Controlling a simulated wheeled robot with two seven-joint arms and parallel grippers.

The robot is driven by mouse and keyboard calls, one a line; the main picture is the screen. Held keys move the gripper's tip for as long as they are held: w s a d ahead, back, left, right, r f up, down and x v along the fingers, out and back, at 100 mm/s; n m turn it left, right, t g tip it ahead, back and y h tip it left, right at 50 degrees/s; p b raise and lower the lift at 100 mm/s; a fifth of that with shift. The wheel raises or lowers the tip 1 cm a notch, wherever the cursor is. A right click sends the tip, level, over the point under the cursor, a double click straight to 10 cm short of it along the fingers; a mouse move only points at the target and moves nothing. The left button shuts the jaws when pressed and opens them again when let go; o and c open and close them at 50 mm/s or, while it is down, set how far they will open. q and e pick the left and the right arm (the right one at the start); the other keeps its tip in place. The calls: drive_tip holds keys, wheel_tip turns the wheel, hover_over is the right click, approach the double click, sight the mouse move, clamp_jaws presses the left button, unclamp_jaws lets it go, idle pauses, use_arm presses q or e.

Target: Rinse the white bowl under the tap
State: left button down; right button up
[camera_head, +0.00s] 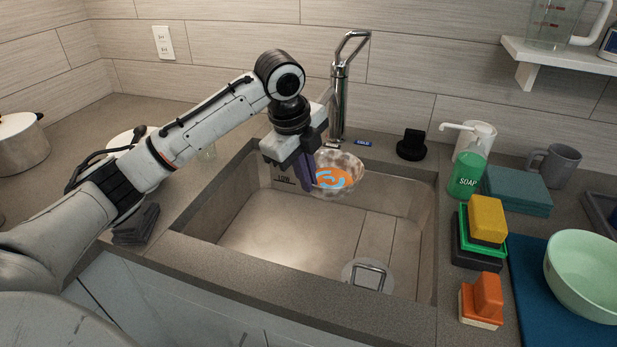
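The white bowl (343,164) is held in the air over the back part of the sink (290,238), tilted so its inside shows. Its wall looks speckled grey, and an orange patch with blue marks shows inside. My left gripper (309,180) is shut on the bowl's left rim, its fingers pointing down. The metal tap (339,95) stands behind the sink, just behind and above the bowl. I see no clear stream of water. My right gripper is not in view.
A mint bowl (585,270) sits on a blue mat (535,300). A black knob-like object (411,146) is behind the sink. The sink floor is mostly clear.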

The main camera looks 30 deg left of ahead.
use_arm(q)
drive_tip(key=shift+w+d, duration=0.15)
drive_tip(key=shift+w+d, duration=0.3)
drive_tip(key=shift+s+a, duration=0.1)
idle(0.4)
drive_tip(key=shift+s+a, duration=0.35)
drive_tip(key=shift+w+d, duration=0.1)
drive_tip(key=shift+d, duration=0.05)
drive_tip(key=shift+w+d, duration=0.3)
drive_tip(key=shift+w, duration=0.05)
drive_tip(key=shift+s, duration=0.1)
drive_tip(key=s+d, duration=0.5)
drive_tip(key=s, duration=0.1)
drive_tip(key=shift+d, duration=0.15)
idle(0.6)
